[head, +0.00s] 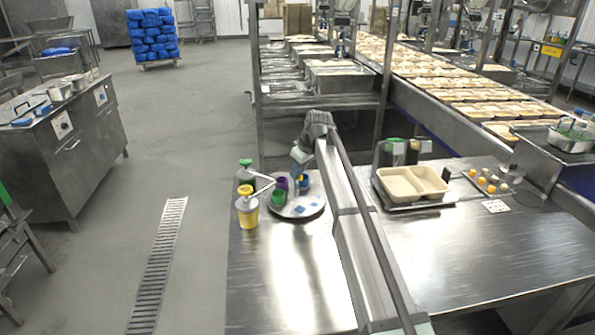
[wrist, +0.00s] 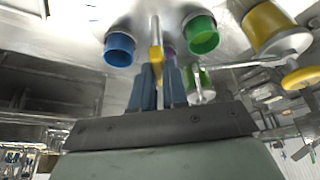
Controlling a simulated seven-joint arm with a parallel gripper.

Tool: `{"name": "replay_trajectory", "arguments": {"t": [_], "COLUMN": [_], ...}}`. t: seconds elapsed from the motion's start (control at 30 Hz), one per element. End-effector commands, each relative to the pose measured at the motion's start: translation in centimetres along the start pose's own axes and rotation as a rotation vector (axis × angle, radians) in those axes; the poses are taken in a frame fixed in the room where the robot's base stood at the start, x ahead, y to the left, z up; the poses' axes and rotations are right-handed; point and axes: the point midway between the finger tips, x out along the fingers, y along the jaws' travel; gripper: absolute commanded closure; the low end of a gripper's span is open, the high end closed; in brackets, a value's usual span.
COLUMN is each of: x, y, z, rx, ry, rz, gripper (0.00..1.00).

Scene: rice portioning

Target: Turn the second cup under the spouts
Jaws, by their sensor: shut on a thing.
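A round silver turntable (head: 288,213) with blue square marks lies on the steel table. A green cup (head: 278,198) and a purple cup (head: 282,183) stand at its left side, and a blue cup (head: 304,182) at its back. In the wrist view the blue cup (wrist: 119,48) is left of my gripper (wrist: 160,78) and the green cup (wrist: 203,34) right. The purple cup (wrist: 168,49) is partly hidden behind my fingers. My gripper is shut on a thin upright post (wrist: 155,30) with a yellow part. Spouts (head: 265,187) reach towards the green and purple cups.
A yellow pump bottle (head: 247,211) and a green-topped dispenser (head: 246,172) stand left of the turntable. A beige two-part tray (head: 412,183) is to the right. The table front is clear. Conveyors with filled trays (head: 480,95) run behind.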

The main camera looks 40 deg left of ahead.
Motion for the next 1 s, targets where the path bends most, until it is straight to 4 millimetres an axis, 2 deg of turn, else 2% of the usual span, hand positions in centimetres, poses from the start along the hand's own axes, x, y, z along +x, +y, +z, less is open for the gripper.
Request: {"name": "replay_trajectory", "arguments": {"t": [1.0], "x": [0.02], "y": [0.39], "z": [-0.17], "rx": [-0.469], "ry": [0.000], "rz": [-0.194], "gripper": [1.00]}}
